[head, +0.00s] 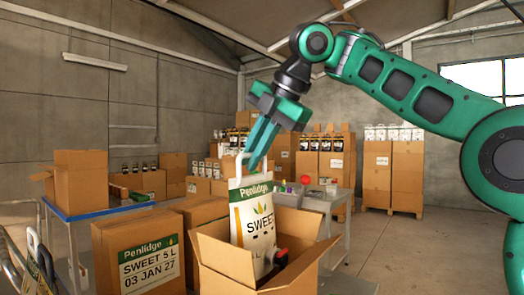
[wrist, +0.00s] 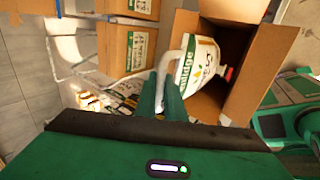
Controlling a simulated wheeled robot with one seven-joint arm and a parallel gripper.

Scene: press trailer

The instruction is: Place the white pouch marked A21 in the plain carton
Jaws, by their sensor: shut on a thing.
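A white pouch (head: 256,218) with a green Penlidge band and the word SWEET hangs upright from my gripper (head: 254,158). My gripper is shut on its white loop handle. I cannot read an A21 mark on it. The pouch's lower part, with a dark and red spout, is at the mouth of an open carton (head: 228,262) with no label on its visible sides. Whether the pouch touches the carton's floor is hidden. In the wrist view the fingers (wrist: 168,88) are at the handle, and the pouch (wrist: 200,62) leans into the carton (wrist: 262,72).
A closed carton (head: 112,262) labelled Penlidge SWEET 5 L stands left of the open one. More pouches (head: 38,262) are at the lower left edge. A blue-edged table (head: 98,212) holds another carton. A grey table with a bin (head: 314,200) stands behind. Open floor lies right.

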